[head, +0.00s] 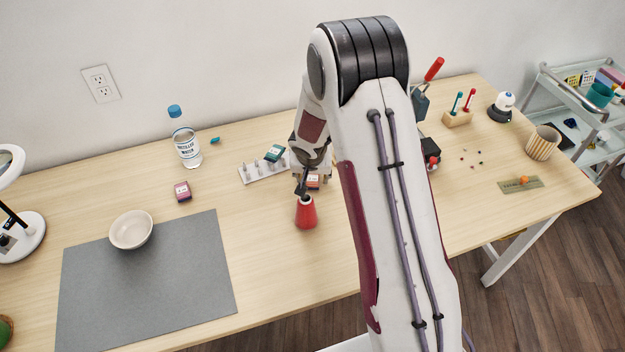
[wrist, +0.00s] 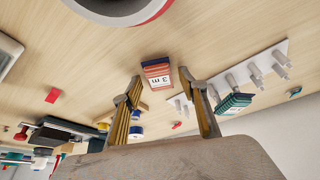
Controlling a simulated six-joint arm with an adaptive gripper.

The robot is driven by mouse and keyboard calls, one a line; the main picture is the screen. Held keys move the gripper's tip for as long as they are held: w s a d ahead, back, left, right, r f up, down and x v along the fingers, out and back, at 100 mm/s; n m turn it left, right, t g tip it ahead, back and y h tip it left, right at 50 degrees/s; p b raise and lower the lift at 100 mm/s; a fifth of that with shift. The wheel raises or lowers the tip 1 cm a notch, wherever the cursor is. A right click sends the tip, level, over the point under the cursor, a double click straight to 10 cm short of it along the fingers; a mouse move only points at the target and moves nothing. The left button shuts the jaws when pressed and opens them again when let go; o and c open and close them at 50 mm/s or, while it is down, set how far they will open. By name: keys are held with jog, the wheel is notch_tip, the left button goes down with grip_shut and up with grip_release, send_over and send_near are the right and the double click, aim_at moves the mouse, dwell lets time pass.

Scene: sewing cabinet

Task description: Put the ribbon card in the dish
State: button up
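The dish (head: 131,230) is a cream bowl, empty as far as I see, on the grey mat at the left. Several small ribbon cards are in view. An orange-red one (head: 313,182) is on the table beneath my gripper, partly hidden in the head view; in the wrist view this card (wrist: 157,73), marked "3 m", shows ahead of and between the fingertips. A teal card (head: 274,152) is at the peg rack, and a dark red card (head: 183,191) lies near the mat. My gripper (head: 304,186) is open and empty; in the wrist view its fingers (wrist: 162,88) are apart.
A red cone (head: 306,213) stands close in front of my gripper. The white peg rack (head: 250,175) is just behind left. A water bottle (head: 187,148) stands farther back. The grey mat (head: 180,275) is otherwise clear.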

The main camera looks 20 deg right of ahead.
aim_at(312, 180)
jog(key=c, duration=0.6)
jog(key=shift+c, duration=0.2)
jog(key=shift+r, duration=0.2)
notch_tip(312, 180, up, 10)
jog(key=shift+f, duration=0.15)
dwell(0.3)
dwell(0.5)
